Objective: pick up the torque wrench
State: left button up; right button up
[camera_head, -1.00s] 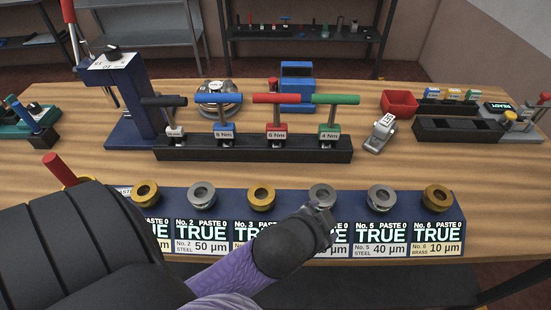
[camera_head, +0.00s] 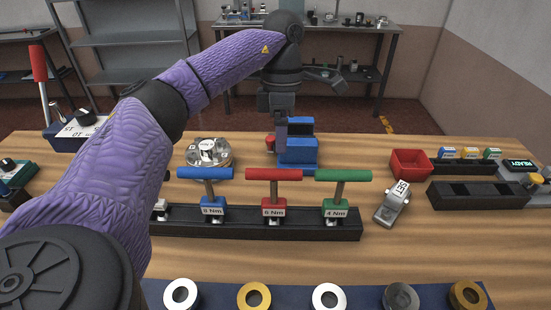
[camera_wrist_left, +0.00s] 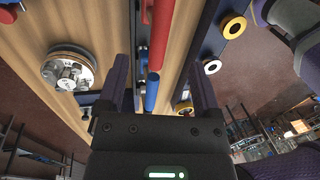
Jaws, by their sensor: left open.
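Several T-handled torque wrenches stand upright in a black rack (camera_head: 255,226) on the wooden table. In the head view I see a blue-handled one (camera_head: 205,173), a red-handled one (camera_head: 273,174) marked 6 Nm, and a green-handled one (camera_head: 343,175) marked 4 Nm. My forearm hides most of the black-handled one at the left. My left gripper (camera_head: 281,140) points down above the table, behind the rack in the picture. In the left wrist view its fingers (camera_wrist_left: 160,66) are open and empty. The red handle (camera_wrist_left: 160,30) and blue handle (camera_wrist_left: 152,92) show between them, not gripped.
A blue device (camera_head: 297,152) stands by my left gripper. A round gauge dish (camera_head: 209,153) is left of it. A red bin (camera_head: 410,163), a grey tester (camera_head: 392,204) and a black tray (camera_head: 480,196) are at the right. Several rings (camera_head: 329,297) line the front mat.

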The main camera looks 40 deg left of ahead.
aim_at(280, 173)
pick_arm(q)
jog(key=f, duration=0.3)
jog(key=s+f, duration=0.1)
jog(key=f, duration=0.2)
jog(key=d+f, duration=0.1)
jog(key=f, duration=0.1)
jog(key=shift+s+f+b, duration=0.2)
jog(key=shift+f+b, duration=0.15)
jog(key=shift+f, duration=0.05)
grip_shut()
jog(key=shift+r, duration=0.1)
dwell(0.6)
